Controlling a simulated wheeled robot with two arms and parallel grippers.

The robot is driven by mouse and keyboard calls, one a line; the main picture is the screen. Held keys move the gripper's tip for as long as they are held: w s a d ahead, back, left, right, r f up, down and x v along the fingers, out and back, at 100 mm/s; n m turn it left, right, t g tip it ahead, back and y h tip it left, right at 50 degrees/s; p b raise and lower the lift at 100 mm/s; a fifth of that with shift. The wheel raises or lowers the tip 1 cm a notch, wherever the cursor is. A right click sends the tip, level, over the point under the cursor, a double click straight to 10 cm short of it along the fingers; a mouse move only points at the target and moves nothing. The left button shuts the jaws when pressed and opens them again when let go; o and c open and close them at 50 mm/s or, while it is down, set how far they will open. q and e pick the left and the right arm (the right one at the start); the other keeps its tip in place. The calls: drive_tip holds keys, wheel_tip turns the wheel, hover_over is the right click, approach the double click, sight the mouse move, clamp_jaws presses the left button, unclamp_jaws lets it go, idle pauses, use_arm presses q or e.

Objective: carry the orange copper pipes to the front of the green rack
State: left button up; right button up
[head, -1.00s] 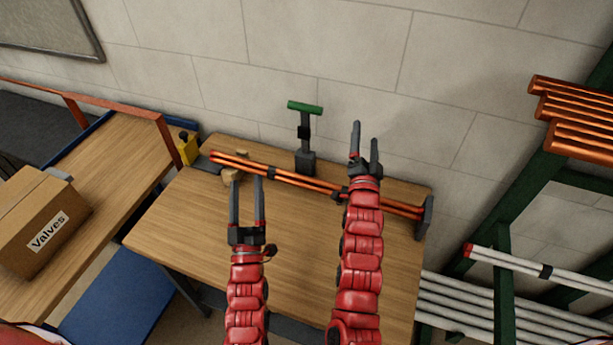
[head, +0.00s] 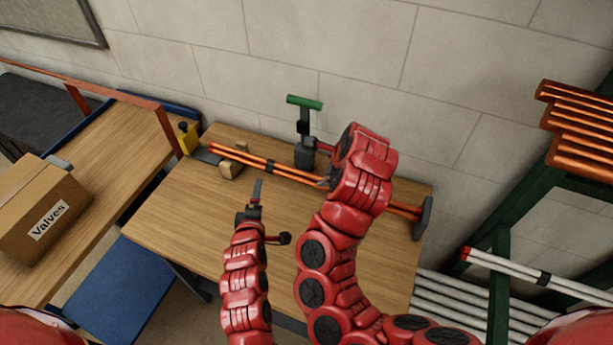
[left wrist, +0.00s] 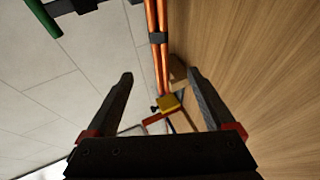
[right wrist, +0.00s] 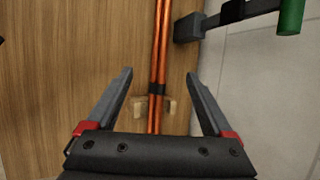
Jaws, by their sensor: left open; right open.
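The orange copper pipes (head: 290,171) lie along the back of the wooden bench, bundled by black bands, partly hidden by my right arm. Their left part rests by small wooden blocks. They run between the open fingers of my right gripper (right wrist: 159,73) in the right wrist view; I cannot tell if they touch. My left gripper (head: 257,193) is open and empty, in front of the pipes; in the left wrist view the pipes (left wrist: 158,55) pass between its fingers, seen further off. The green rack (head: 500,255) stands at the right.
A clamp with a green handle (head: 304,102) stands behind the pipes. A dark end stop (head: 423,217) is at their right end. The rack holds other copper pipes (head: 580,125) and white pipes (head: 530,270). A Valves box (head: 40,210) sits on the left table. The bench front is clear.

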use_arm(q)
approach(264, 166)
drive_tip(key=x, duration=0.9)
drive_tip(key=shift+w+f, duration=0.15)
drive_tip(key=shift+w, duration=0.2)
use_arm(e)
approach(312, 178)
drive_tip(key=x, duration=1)
drive_tip(key=shift+f, duration=0.1)
use_arm(q)
clamp_jaws()
use_arm(e)
clamp_jaws()
